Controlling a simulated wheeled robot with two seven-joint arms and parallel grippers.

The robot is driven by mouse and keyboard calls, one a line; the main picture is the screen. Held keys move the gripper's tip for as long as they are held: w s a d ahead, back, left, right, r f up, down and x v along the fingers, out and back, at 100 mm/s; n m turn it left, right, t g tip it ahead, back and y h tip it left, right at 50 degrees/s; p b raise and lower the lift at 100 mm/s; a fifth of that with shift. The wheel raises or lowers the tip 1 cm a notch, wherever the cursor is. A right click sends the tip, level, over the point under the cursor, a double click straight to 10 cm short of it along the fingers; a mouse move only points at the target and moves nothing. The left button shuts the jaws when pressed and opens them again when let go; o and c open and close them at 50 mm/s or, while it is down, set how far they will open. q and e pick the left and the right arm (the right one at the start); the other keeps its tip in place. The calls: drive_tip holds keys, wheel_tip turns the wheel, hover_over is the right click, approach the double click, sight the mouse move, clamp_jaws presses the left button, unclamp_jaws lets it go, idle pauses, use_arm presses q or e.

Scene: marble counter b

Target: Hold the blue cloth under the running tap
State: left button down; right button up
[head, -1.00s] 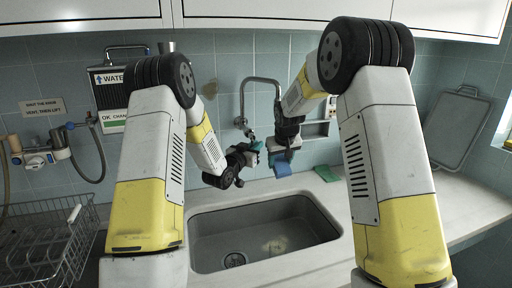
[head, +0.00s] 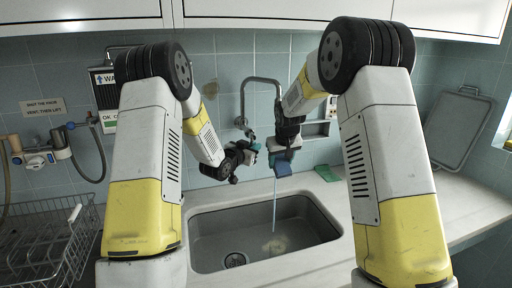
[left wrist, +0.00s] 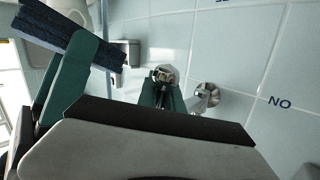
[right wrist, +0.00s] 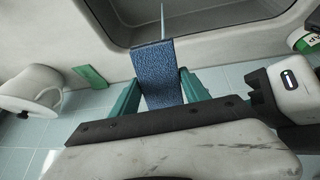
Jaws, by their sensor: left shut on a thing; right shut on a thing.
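The blue cloth (head: 284,168) hangs from my right gripper (head: 282,146), below the tap's spout. In the right wrist view the cloth (right wrist: 157,72) is clamped between the teal fingers. The tap (head: 262,80) is a tall bent pipe on the tiled wall; its outlet is hidden behind my right gripper. A thin water stream (head: 274,205) falls into the sink (head: 207,222). It appears at the cloth's edge; I cannot tell if they touch. My left gripper (head: 252,147) is shut on a chrome tap handle (left wrist: 164,74) beside the wall.
A green pad (head: 327,173) lies on the counter (head: 455,197) behind the sink. A wire rack (head: 45,245) stands at left and a grey board (head: 460,130) leans at right. A wall unit with a hose (head: 98,155) is at left. The right counter is mostly clear.

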use_arm(q)
drive_tip(key=shift+s+a+f+m+g+y, duration=0.2)
drive_tip(key=shift+f+m+g+y, duration=0.1)
drive_tip(key=shift+g, duration=0.1)
drive_tip(key=c, duration=1.5)
unclamp_jaws()
drive_tip(key=shift+r, duration=0.1)
drive_tip(key=shift+r, duration=0.1)
drive_tip(key=v, duration=1.2)
